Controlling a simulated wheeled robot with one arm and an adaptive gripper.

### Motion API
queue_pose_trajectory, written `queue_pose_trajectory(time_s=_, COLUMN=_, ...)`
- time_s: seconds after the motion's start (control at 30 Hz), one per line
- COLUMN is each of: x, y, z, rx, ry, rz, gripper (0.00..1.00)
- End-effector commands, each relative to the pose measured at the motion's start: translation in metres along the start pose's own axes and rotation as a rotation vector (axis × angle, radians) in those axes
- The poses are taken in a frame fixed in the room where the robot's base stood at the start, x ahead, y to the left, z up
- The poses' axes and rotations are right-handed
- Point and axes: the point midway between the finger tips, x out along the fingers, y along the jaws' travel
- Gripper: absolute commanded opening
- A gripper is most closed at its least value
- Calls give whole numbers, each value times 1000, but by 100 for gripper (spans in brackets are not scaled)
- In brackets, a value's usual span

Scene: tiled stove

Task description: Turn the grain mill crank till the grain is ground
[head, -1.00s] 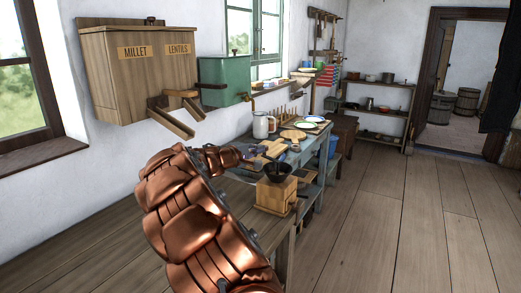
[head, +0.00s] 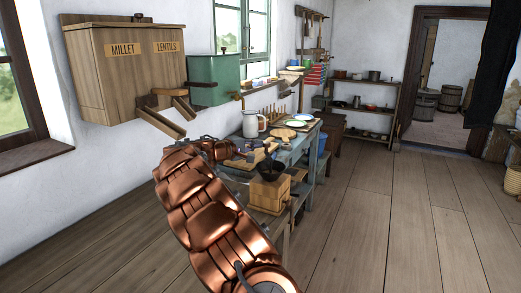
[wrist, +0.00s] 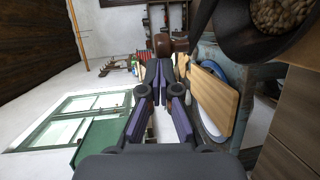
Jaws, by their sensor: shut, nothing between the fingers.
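The grain mill (head: 268,195) is a light wooden box with a dark hopper (head: 271,171) on top, standing at the right end of the wooden counter. In the wrist view the hopper (wrist: 240,38) is at the top right, with pale brown grain (wrist: 278,22) in it. A brown wooden knob (wrist: 170,45), apparently the crank's handle, shows just beyond my fingertips. My gripper (wrist: 160,72) is shut and empty, its fingertips close to the knob; I cannot tell whether they touch. In the head view my gripper (head: 248,156) is small and partly hidden beside the hopper.
The millet and lentils bin (head: 125,75) with wooden chutes hangs above the counter (head: 100,225), beside a green tank (head: 215,80). A blue-grey table behind the mill holds a jug (head: 253,123), plates and boards.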

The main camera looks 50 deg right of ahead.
Motion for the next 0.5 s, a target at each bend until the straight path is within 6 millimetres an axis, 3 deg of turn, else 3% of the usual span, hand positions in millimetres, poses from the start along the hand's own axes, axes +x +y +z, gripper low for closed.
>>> queue_pose_trajectory(time_s=0.5, x=20, y=2, z=1, rx=3, ry=-9, rz=-1, gripper=0)
